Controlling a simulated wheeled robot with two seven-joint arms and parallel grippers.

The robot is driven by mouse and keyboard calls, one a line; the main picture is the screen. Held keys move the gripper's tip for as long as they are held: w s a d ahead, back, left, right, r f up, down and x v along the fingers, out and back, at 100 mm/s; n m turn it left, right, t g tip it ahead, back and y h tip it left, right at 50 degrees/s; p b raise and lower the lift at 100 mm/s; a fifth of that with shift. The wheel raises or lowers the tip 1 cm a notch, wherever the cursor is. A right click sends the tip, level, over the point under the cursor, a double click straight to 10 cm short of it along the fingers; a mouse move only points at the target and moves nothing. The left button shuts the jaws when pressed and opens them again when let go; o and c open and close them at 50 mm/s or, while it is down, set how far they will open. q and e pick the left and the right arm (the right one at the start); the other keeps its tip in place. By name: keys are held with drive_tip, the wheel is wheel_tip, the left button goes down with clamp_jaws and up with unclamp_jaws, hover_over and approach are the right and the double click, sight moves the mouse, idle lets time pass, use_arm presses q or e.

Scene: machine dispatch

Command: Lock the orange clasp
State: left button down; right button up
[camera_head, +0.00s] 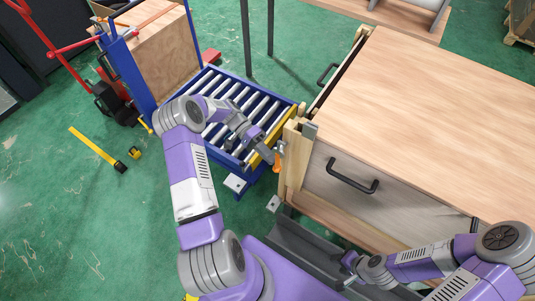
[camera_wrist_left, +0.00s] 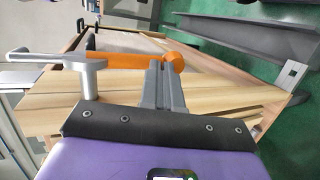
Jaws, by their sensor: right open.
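The orange clasp (camera_head: 277,165) sits on the wooden crate's near left corner post. In the left wrist view the orange handle (camera_wrist_left: 130,59) lies roughly level across the picture, beside silver metal hardware (camera_wrist_left: 93,76). My left gripper (camera_head: 264,154) is right beside the clasp. In the left wrist view its two grey fingers (camera_wrist_left: 157,66) are together, with their tips at the handle's right part. I see nothing between them, and cannot tell if they touch the handle. My right gripper (camera_head: 347,268) is open, low in the head view, away from the clasp.
The large wooden crate (camera_head: 440,90) with a black handle (camera_head: 352,176) fills the right. A blue roller conveyor (camera_head: 236,183) stands behind my left arm. A boxed load on a red trolley (camera_head: 75,46) is at the upper left. Green floor is clear at the lower left.

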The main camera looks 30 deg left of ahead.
use_arm(q)
drive_tip(key=shift+d+f, duration=0.2)
drive_tip(key=shift+d, duration=0.05)
idle(0.3)
drive_tip(key=shift+a, duration=0.1)
use_arm(e)
drive_tip(key=shift+f, duration=0.15)
